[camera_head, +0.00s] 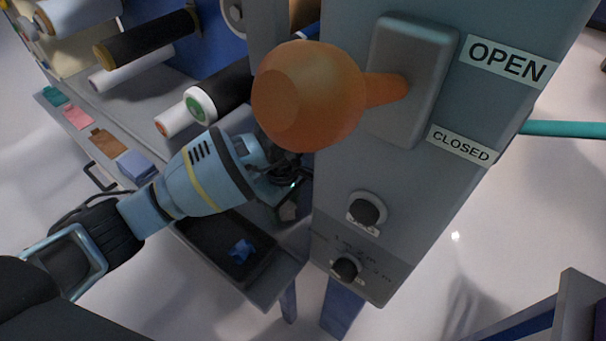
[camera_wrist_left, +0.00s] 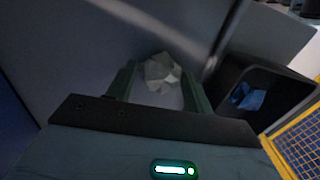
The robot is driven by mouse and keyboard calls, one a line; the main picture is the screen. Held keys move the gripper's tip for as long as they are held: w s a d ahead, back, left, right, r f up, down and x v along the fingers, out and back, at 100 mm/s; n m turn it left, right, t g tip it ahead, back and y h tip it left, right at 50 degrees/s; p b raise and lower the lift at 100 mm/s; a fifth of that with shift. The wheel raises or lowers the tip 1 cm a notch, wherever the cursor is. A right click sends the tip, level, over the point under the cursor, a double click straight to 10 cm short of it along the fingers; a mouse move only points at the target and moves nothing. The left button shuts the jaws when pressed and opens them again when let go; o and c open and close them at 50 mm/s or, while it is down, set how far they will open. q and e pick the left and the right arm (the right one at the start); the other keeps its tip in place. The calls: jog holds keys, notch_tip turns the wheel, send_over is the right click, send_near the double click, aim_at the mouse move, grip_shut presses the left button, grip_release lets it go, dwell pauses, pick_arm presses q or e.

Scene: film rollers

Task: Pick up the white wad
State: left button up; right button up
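The white wad (camera_wrist_left: 161,70) shows in the left wrist view as a pale crumpled lump on a grey surface. It sits between the fingertips of my left gripper (camera_wrist_left: 160,76). The two fingers stand apart on either side of it, with a small gap on the left; I cannot tell whether the right finger touches it. In the head view my left gripper (camera_head: 288,196) is low beside the grey machine panel, under the orange knob. The wad is hidden there. My right gripper is not in view.
A dark tray (camera_head: 205,238) with a blue wad (camera_head: 242,250) lies close to the gripper. The large orange knob (camera_head: 310,95) and grey panel (camera_head: 335,190) stand right beside it. Rollers (camera_head: 150,38) are at upper left. Coloured pads (camera_head: 108,143) lie along the left ledge.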

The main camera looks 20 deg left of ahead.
pick_arm(q)
jog(key=shift+c, duration=1.4)
